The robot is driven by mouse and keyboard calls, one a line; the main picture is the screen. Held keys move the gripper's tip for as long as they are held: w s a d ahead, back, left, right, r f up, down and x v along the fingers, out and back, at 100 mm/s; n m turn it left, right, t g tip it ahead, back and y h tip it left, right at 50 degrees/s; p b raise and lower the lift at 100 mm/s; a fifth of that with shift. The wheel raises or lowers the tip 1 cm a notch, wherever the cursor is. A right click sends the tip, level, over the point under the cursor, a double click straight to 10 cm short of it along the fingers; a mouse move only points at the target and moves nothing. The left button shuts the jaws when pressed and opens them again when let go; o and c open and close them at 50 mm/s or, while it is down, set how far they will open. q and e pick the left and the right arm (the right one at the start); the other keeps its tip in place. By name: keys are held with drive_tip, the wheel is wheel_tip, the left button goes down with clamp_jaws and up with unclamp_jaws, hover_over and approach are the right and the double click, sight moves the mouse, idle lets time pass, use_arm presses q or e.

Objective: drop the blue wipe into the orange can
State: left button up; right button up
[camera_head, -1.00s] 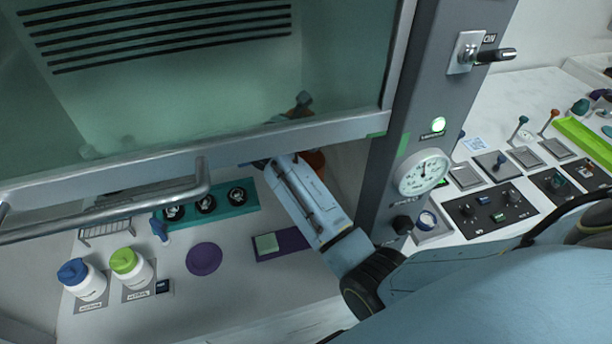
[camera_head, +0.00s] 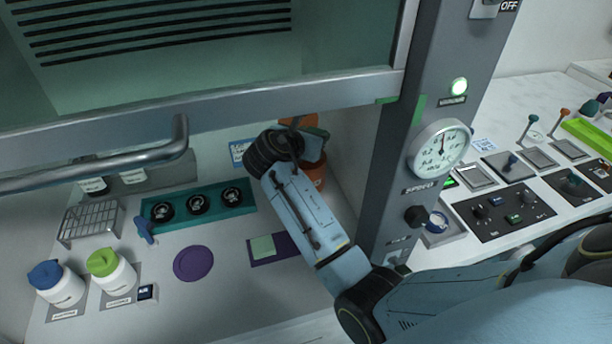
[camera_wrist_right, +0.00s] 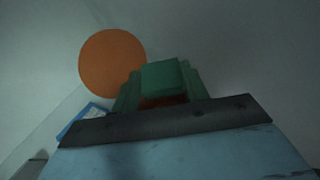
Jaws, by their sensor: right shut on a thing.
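The orange can (camera_head: 314,175) stands at the back right inside the hood, partly hidden by my right wrist. An orange disc, seemingly its raised lid (camera_wrist_right: 112,63), shows in the right wrist view and also at the back in the head view (camera_head: 299,121). My right gripper (camera_head: 312,132) is over the can, its fingers mostly hidden. In the right wrist view it is shut on a small folded piece (camera_wrist_right: 160,77), which looks teal-green in the dim light and fits the blue wipe. A bit of orange shows just under it. My left gripper is not in view.
The hood's sash edge (camera_head: 210,108) and handle (camera_head: 130,158) hang above my arm. The gauge post (camera_head: 400,190) stands right of it. A purple mat (camera_head: 288,247) with a pale green square, a purple disc (camera_head: 193,263), a teal rack (camera_head: 160,222) and two bottles are on the worktop.

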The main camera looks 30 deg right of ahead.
drive_tip(key=o, duration=1)
drive_tip(key=shift+a, duration=0.1)
drive_tip(key=p+v, duration=0.1)
drive_tip(key=v, duration=1.2)
drive_tip(key=shift+s+r, duration=0.15)
drive_tip(key=shift+r, duration=0.05)
drive_tip(key=shift+f+p, duration=0.1)
drive_tip(key=shift+p, duration=0.2)
